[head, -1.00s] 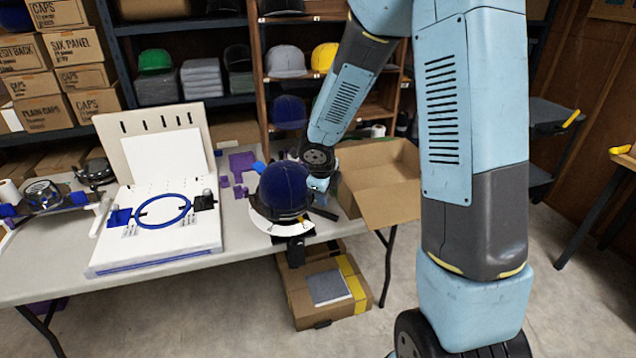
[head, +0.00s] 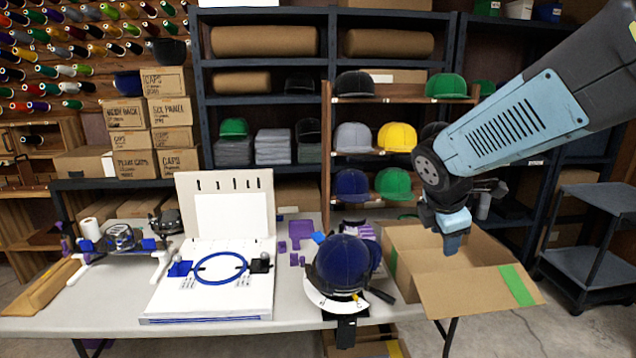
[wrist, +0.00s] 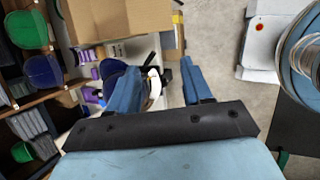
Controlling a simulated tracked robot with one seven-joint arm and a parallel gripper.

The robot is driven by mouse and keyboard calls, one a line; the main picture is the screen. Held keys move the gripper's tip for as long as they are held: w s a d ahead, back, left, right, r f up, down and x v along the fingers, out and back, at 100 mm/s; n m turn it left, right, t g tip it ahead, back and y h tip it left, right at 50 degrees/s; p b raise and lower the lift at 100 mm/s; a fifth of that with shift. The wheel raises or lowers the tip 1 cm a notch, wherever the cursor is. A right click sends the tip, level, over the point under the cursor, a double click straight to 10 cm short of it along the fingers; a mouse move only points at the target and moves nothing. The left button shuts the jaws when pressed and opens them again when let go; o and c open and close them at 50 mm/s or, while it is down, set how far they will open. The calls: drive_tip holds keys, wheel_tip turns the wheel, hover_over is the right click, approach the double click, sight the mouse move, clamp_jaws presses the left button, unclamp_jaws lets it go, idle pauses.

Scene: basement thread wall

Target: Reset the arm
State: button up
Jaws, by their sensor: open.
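My light blue arm reaches in from the right in the head view. My gripper (head: 452,240) hangs over the open cardboard box at the right end of the table, pointing down. In the wrist view my gripper (wrist: 160,82) shows two blue fingers spread apart with nothing between them. A navy cap (head: 345,262) sits on a stand with a white brim at the table's front, left of the gripper and apart from it. The cap is also partly seen in the wrist view, beyond the fingers.
The open cardboard box (head: 405,278) has a flap with green tape hanging toward the front. A white hoop board (head: 170,303) with a blue ring (head: 221,282) stands mid-table. Shelves of caps (head: 353,185) rise behind. A grey cart (head: 590,245) stands at the right.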

drive_tip(key=s+r+m+y, duration=0.1)
drive_tip(key=s+r+m, duration=0.1)
drive_tip(key=s+m, duration=0.3)
drive_tip(key=s+a+r+m+y, duration=0.1)
drive_tip(key=s+r+m, duration=0.1)
drive_tip(key=s+m, duration=0.2)
drive_tip(key=s+r+m+t+y, duration=0.1)
drive_tip(key=s+m, duration=0.4)
drive_tip(key=m, duration=0.5)
drive_tip(key=shift+s+a+r, duration=0.3)
drive_tip(key=shift+s+r, duration=0.05)
drive_tip(key=shift+r, duration=0.4)
drive_tip(key=shift+w+f, duration=0.15)
drive_tip(key=shift+w, duration=0.45)
drive_tip(key=shift+c, duration=0.6)
